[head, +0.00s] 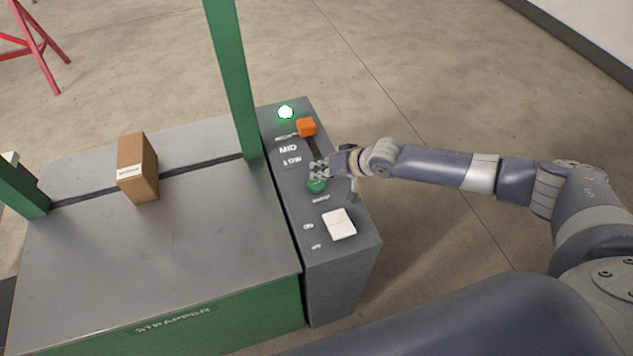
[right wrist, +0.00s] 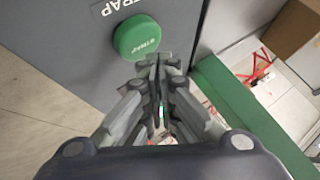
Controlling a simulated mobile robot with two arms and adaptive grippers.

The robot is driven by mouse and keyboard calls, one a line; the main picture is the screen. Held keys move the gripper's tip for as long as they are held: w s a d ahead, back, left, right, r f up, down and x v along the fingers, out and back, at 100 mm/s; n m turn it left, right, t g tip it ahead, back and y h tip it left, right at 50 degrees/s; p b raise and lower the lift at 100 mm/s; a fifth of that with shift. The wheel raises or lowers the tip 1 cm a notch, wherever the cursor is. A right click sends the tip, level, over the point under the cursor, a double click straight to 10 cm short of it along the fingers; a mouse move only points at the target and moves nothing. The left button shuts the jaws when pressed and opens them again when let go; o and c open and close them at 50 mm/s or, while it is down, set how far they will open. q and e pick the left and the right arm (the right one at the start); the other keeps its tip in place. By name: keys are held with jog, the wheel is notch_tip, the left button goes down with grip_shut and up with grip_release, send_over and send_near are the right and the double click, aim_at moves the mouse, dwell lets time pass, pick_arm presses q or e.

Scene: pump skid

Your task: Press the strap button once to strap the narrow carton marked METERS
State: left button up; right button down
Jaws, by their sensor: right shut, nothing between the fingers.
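The narrow carton (head: 137,168) stands upright on the grey strapper table (head: 90,260), across the dark slot; its white label is too small to read. The green strap button (head: 317,186) is on the grey control panel (head: 340,265) at the right of the table. In the right wrist view the button (right wrist: 137,37) is a round green cap beside the word STRAP. My right gripper (head: 319,170) is shut and empty, its fingertips close to the button; in the wrist view the fingertips (right wrist: 158,65) are just beside the cap's lower right. Contact cannot be told. My left gripper is not in view.
The panel also carries an orange knob (head: 307,127) by the MID and LOW marks, a lit green lamp (head: 286,112) and a white rocker switch (head: 339,223). A green arch post (head: 232,80) rises beside the panel. A red stand (head: 40,45) is far left.

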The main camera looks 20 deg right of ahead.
aim_at(319, 181)
jog(key=shift+f, duration=0.4)
jog(key=shift+f+b, duration=0.45)
jog(key=shift+f, duration=0.15)
dwell(0.7)
jog(key=shift+r, duration=0.1)
jog(key=shift+r+p, duration=0.9)
jog(key=shift+p, duration=0.05)
notch_tip(319, 181, up, 5)
jog(key=p, duration=0.5)
jog(key=shift+r, duration=0.1)
jog(key=shift+a, duration=0.1)
dwell(0.5)
